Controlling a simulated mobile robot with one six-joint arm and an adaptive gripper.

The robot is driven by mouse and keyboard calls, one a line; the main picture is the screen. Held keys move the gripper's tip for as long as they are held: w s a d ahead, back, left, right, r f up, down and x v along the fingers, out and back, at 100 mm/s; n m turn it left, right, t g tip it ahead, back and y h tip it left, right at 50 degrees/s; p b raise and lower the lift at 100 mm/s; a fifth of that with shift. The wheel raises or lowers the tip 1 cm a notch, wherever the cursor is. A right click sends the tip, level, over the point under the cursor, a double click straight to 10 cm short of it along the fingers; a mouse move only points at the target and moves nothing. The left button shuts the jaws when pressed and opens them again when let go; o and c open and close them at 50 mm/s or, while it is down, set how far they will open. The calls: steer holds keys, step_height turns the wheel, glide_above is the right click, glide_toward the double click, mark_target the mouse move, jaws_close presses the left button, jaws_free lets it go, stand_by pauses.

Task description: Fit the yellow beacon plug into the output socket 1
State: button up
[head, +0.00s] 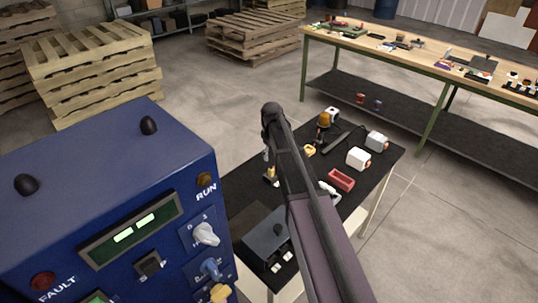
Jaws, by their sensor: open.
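A small yellow piece (309,150), which looks like the yellow beacon plug, lies on the black table top beside an amber beacon (324,120). My arm passes just left of it. I cannot make out output socket 1 for certain; the lower right of the blue control panel (70,190) is cut off by the picture's bottom edge. My arm reaches up across the middle of the table. My gripper cannot be made out; the arm hides the area around its end.
The black table (385,165) also bears white blocks (358,158), a red tray (341,180), a small brass-coloured item (271,176) and a dark box (266,238). The panel's knobs (207,234) stick out. A cluttered workbench (430,60) stands behind; pallets (95,65) are at back left.

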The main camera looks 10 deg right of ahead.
steer(key=shift+r+p, duration=1)
steer(key=shift+r, duration=0.3)
steer(key=shift+s, duration=0.1)
steer(key=s+m, duration=0.2)
steer(key=s, duration=0.6)
steer(key=s+m, duration=0.2)
steer(key=s, duration=0.6)
steer(key=s+a+m, duration=0.1)
steer(key=s+m, duration=0.1)
steer(key=s, duration=0.7)
steer(key=shift+m, duration=0.4)
steer(key=shift+c, duration=0.6)
steer(key=shift+d, duration=0.15)
